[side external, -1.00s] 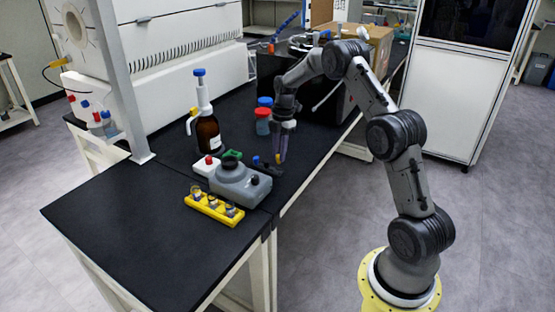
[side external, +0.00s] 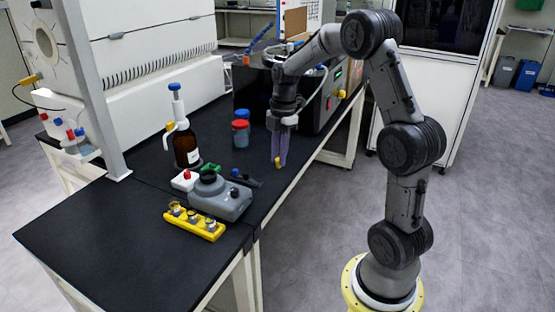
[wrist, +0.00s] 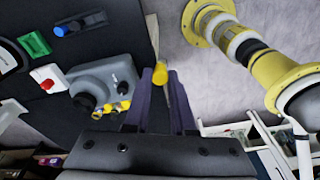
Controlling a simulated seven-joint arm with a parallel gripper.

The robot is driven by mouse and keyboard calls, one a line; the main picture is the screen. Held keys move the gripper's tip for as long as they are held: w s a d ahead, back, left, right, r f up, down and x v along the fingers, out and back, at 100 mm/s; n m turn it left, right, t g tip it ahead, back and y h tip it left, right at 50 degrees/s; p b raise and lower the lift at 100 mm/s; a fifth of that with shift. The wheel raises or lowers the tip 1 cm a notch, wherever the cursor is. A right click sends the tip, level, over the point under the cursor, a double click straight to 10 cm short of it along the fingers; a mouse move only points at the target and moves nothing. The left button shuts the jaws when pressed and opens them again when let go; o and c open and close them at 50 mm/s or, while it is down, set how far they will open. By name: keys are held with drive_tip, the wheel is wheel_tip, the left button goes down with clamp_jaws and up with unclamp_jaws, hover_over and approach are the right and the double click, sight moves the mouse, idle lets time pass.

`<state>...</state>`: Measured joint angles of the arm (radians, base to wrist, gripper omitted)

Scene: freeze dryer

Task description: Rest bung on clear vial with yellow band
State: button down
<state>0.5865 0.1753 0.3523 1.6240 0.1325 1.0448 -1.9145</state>
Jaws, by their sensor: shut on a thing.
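My gripper (side external: 279,160) is shut on a small yellow piece, which I take for the bung (side external: 277,163), at its fingertips. The wrist view shows the yellow bung (wrist: 161,75) between the two purple-grey fingers (wrist: 160,85). It is held above the bench near its front edge, apart from the vials. A yellow rack (side external: 190,229) stands on the bench at the lower left, holding small clear vials (side external: 193,217); the rack also shows small in the wrist view. I cannot tell which vial has the yellow band.
A grey device with a black top (side external: 222,199) stands between the rack and my gripper. A blue-and-black item (side external: 245,177) lies behind it. A brown bottle (side external: 186,150) and a red-capped jar (side external: 240,137) stand farther back. The left front bench (side external: 100,225) is clear.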

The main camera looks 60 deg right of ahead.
drive_tip(key=w+a+r+m, duration=0.1)
drive_tip(key=w+a+r, duration=0.1)
drive_tip(key=w, duration=0.5)
drive_tip(key=w+a+r, duration=0.1)
drive_tip(key=w+r, duration=0.1)
drive_tip(key=w, duration=0.5)
drive_tip(key=w+a+f, duration=0.1)
drive_tip(key=w+a, duration=0.6)
drive_tip(key=w, duration=0.1)
drive_tip(key=shift+w+a+f+n, duration=0.4)
drive_tip(key=shift+w+a+f, duration=0.1)
drive_tip(key=shift+a+f, duration=1.05)
drive_tip(key=shift+w+a+f+n, duration=0.45)
drive_tip(key=shift+a+f, duration=0.75)
drive_tip(key=shift+f, duration=0.65)
drive_tip(key=shift+w+a+f+n, duration=0.35)
drive_tip(key=shift+w+a+f, duration=0.2)
drive_tip(key=shift+a+f, duration=1)
drive_tip(key=shift+d+f, duration=0.15)
drive_tip(key=shift+f, duration=0.6)
drive_tip(key=shift+c, duration=1.4)
unclamp_jaws()
